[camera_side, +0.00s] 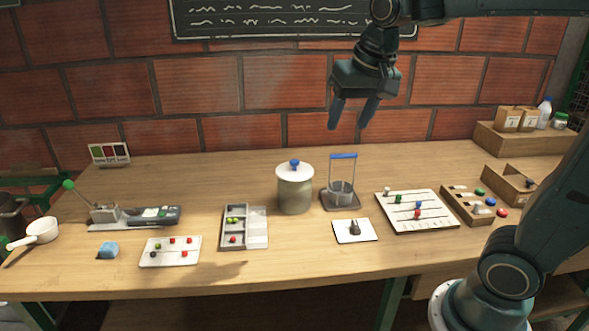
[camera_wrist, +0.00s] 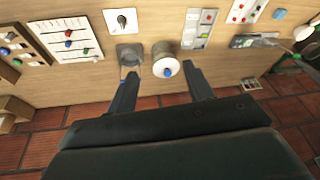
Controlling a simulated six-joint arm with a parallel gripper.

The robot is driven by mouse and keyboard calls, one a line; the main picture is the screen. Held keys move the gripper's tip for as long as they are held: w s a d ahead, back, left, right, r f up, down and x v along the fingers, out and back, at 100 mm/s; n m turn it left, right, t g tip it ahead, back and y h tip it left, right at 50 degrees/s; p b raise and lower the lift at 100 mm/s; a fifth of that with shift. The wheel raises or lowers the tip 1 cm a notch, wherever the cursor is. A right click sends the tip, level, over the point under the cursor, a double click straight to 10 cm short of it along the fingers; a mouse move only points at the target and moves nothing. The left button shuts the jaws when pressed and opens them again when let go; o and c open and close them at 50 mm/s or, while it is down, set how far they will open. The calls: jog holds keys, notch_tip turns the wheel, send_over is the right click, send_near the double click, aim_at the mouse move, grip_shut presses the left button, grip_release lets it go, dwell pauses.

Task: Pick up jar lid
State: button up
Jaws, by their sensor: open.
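The jar (camera_side: 295,193) is a grey-green cylinder standing upright near the middle of the table. Its white lid (camera_side: 294,173) sits on top and has a blue knob (camera_side: 294,163). In the wrist view the lid (camera_wrist: 160,62) shows between the ends of my fingers, with its blue knob (camera_wrist: 167,72) facing me. My gripper (camera_side: 350,115) is open and empty, well above the table and to the upper right of the jar in the side view. In the wrist view my gripper (camera_wrist: 162,85) spreads its two fingers apart and touches nothing.
A stand with a blue top bar (camera_side: 342,156) is close to the jar's right. A compartment tray (camera_side: 232,228) is at its front left. A white card (camera_side: 355,230) with a small dark object lies in front. A peg board (camera_side: 418,211) is farther right. A brick wall stands behind.

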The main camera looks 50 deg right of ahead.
jog(key=w+d+f+m+g, duration=0.25)
jog(key=w+d+m, duration=0.25)
jog(key=w, duration=0.8)
jog(key=m+g, duration=0.1)
jog(key=m, duration=0.5)
send_near(294, 161)
jog(key=f, duration=0.1)
jog(key=shift+w+f+m+h, duration=0.15)
jog(key=shift+f+m+h, duration=0.1)
jog(key=shift+m+h, duration=0.05)
jog(key=shift+f, duration=0.1)
jog(key=shift+d+f, duration=0.25)
jog(key=shift+f, duration=1.55)
jog(key=shift+d+f, duration=0.2)
jog(key=shift+f, duration=1.6)
jog(key=c, duration=1)
